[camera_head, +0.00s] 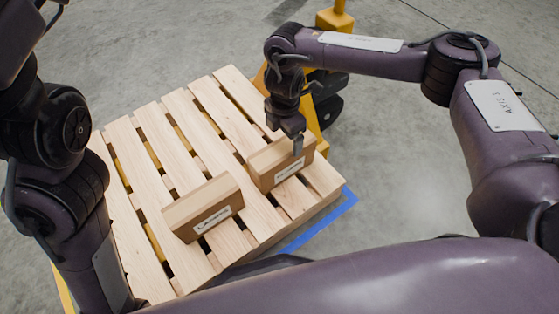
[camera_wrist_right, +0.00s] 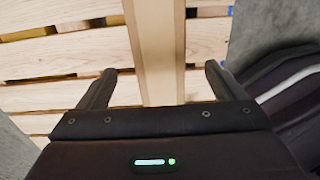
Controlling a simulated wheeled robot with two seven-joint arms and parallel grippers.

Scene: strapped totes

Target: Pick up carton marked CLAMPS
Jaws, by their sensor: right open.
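Two brown cartons stand on a wooden pallet (camera_head: 150,130). The right carton (camera_head: 265,178) has a white label too small to read. My right gripper (camera_head: 293,140) is at the top of the right carton, pointing down. In the right wrist view my open right gripper (camera_wrist_right: 161,72) has a carton (camera_wrist_right: 158,45) between its two fingers, with gaps on both sides. My left arm shows at the left, but its gripper is out of view.
A yellow pallet jack (camera_head: 335,20) stands behind the pallet. Blue tape (camera_head: 318,222) marks the floor along the pallet's right front edge. Bare slats lie left of and behind the cartons, and grey floor is clear to the right.

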